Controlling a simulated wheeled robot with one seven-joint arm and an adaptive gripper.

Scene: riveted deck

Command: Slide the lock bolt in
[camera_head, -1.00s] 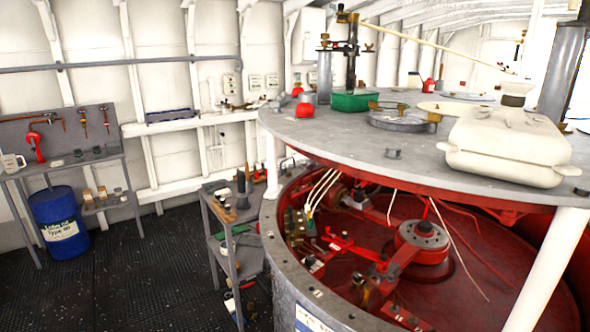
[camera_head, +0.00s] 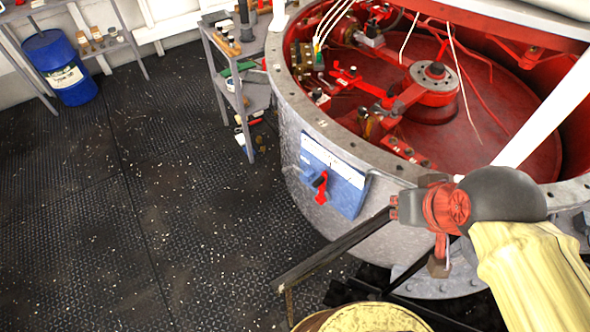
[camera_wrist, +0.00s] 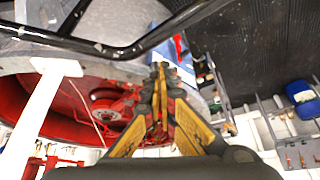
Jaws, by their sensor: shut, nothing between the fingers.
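A blue panel (camera_head: 346,193) with a white printed top is fixed to the outside of the round grey housing (camera_head: 292,128). A red handle (camera_head: 321,187), apparently the lock bolt's, stands on its left part, pointing down. My gripper (camera_wrist: 160,68) has yellow-sided fingers that meet at the tips, with nothing held. It points towards the panel; I cannot tell the exact gap. In the head view I cannot make out the fingers.
A dark bar (camera_head: 335,247) slants in front of the housing and also crosses the wrist view (camera_wrist: 95,46). A white post (camera_head: 545,115) stands at right. A small shelf trolley (camera_head: 258,95) and blue barrel (camera_head: 60,65) are at left. The dark floor between is clear.

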